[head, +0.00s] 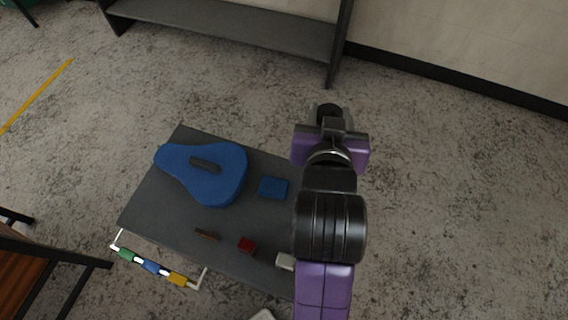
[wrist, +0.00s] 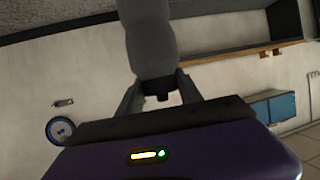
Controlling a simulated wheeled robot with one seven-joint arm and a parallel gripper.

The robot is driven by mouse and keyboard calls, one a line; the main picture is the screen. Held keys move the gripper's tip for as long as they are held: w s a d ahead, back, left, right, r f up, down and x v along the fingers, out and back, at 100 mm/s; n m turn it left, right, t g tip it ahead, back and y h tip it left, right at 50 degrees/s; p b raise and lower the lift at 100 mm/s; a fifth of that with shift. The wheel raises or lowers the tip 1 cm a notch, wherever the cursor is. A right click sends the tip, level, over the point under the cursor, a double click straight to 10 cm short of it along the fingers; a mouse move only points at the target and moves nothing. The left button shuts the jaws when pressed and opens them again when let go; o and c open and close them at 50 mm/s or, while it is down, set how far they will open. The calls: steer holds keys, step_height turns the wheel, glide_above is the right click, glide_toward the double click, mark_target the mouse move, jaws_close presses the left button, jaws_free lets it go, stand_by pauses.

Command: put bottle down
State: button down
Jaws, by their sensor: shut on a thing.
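A grey, rounded bottle (wrist: 150,42) stands out from between the fingers of my gripper (wrist: 160,95) in the wrist view, and its far end runs past the top edge. My gripper is shut on it. In the head view my gripper (head: 328,112) is at the far end of my arm, by the right side of a dark grey low table (head: 150,205). The arm covers most of the bottle there, and I cannot tell its height above the surface.
On the table are a blue saddle-shaped piece (head: 225,180), a blue square (head: 272,188), a brown strip (head: 207,234), a red block (head: 246,245) and a white block (head: 285,262). A grey shelf (head: 240,30) stands behind. Floor at the right is clear.

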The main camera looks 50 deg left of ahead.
step_height(320, 180, down, 20)
steer(key=b, duration=0.1)
stand_by(0.5)
steer(key=shift+f, duration=0.1)
steer(key=c, duration=0.8)
jaws_free()
steer(key=v, duration=1.2)
